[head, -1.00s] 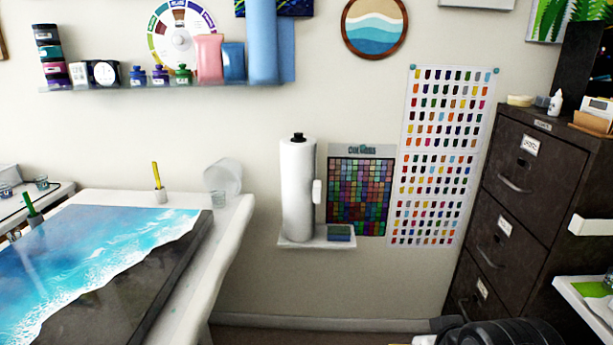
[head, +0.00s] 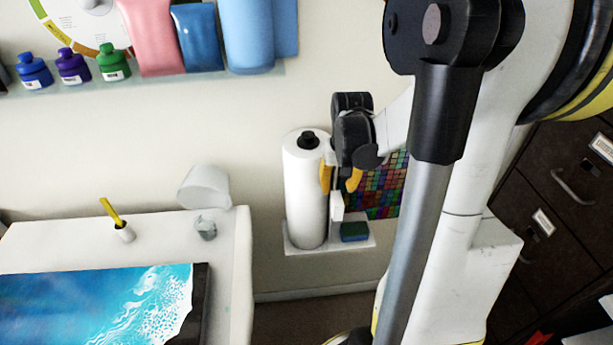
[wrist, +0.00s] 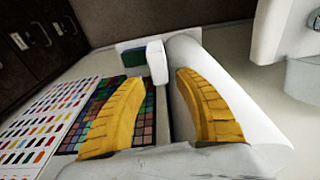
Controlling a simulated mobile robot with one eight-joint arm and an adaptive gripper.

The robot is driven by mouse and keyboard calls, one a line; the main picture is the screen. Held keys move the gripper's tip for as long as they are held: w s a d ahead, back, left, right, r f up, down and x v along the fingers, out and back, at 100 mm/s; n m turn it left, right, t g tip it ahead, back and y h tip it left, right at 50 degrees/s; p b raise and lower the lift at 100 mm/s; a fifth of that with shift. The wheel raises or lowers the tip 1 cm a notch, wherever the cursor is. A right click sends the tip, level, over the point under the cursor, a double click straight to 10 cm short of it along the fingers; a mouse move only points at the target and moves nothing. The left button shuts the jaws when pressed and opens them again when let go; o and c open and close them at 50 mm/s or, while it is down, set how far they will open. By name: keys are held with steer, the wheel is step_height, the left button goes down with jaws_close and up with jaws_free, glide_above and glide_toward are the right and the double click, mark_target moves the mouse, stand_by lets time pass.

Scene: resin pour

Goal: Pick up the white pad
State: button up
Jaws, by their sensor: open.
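The white pad (head: 336,206) is a small upright white block beside the tall paper towel roll (head: 305,200), above a small wall shelf (head: 300,248). In the wrist view the white pad (wrist: 157,62) shows ahead, between the lines of my two yellow fingers. My gripper (head: 340,182) is open, with its fingers pointing down just above the pad. In the wrist view my gripper (wrist: 160,80) has nothing between its fingertips, and its right finger overlaps the roll. I cannot tell whether the fingertips touch the roll.
A blue-green sponge (head: 354,231) lies on the shelf right of the pad. A colour chart (head: 388,185) hangs on the wall behind. A white table (head: 235,275) with a blue resin panel is at left. Dark drawers (head: 565,170) stand at right.

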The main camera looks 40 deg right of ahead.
mark_target(339, 198)
steer(key=f, duration=0.1)
steer(key=f+b, duration=0.1)
steer(key=f, duration=0.2)
steer(key=shift+d+f, duration=0.3)
steer(key=shift+f, duration=0.05)
steer(key=f, duration=0.1)
steer(key=f+b, duration=0.1)
steer(key=f, duration=0.1)
steer(key=f+b, duration=0.1)
steer(key=f, duration=0.1)
steer(key=shift+w+d, duration=0.1)
steer(key=shift+w, duration=0.25)
steer(key=c, duration=0.6)
